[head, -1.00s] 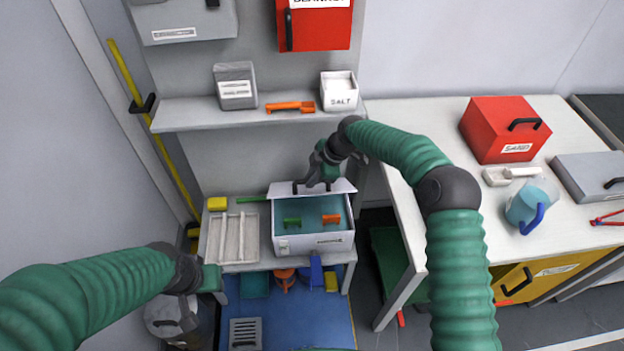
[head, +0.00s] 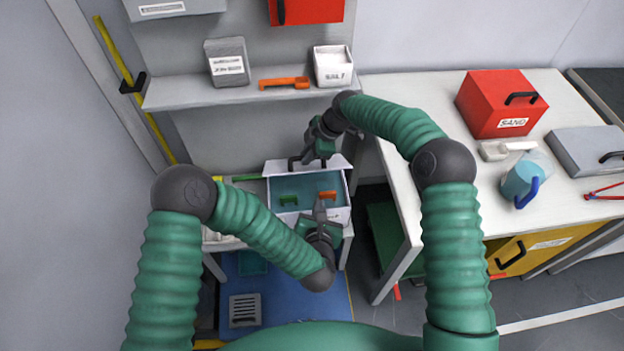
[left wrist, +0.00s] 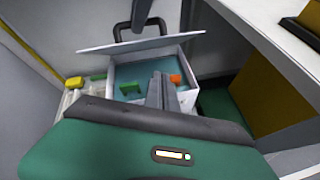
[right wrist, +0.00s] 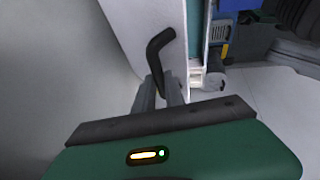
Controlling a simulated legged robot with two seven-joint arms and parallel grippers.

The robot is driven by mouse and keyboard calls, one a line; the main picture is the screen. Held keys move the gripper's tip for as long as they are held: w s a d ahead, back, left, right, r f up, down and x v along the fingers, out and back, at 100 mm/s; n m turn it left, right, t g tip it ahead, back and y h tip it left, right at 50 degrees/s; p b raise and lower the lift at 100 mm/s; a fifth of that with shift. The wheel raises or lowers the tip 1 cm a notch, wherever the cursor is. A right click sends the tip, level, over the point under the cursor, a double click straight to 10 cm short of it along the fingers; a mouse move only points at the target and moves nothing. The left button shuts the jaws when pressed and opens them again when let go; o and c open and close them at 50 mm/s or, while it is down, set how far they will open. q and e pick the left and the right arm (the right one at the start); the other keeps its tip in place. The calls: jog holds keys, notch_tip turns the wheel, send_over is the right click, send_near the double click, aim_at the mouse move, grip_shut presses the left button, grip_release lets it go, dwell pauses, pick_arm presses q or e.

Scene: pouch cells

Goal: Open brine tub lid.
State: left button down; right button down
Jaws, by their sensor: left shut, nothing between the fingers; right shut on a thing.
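The brine tub (head: 346,190) is a white box on the low bench, holding teal liquid with a green piece (head: 288,200) and an orange piece (head: 327,195) in it. Its white lid (head: 335,163) stands raised at the back edge, leaving the top open. My right gripper (head: 307,157) is shut on the lid's dark handle (right wrist: 160,50), which also shows in the left wrist view (left wrist: 138,28). My left gripper (head: 319,207) is shut and empty at the tub's front right, its fingers partly hiding the front wall and label.
The shelf (head: 200,92) above holds a grey box (head: 228,62), an orange tool (head: 284,83) and a white salt bin (head: 333,66). A white table (head: 430,130) on the right carries a red sand box (head: 500,105) and a blue jug (head: 521,180).

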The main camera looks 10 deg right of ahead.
jog(key=shift+d+f, duration=0.15)
jog(key=shift+d, duration=0.05)
jog(key=shift+w, duration=0.1)
pick_arm(q)
jog(key=w+f+n+y, duration=0.1)
jog(key=w+n, duration=0.4)
jog(key=w, duration=0.5)
jog(key=shift+w+a+f+t+y, duration=0.3)
jog(key=shift+a+f+y, duration=0.1)
jog(key=shift+f, duration=0.1)
jog(key=shift+r, duration=0.1)
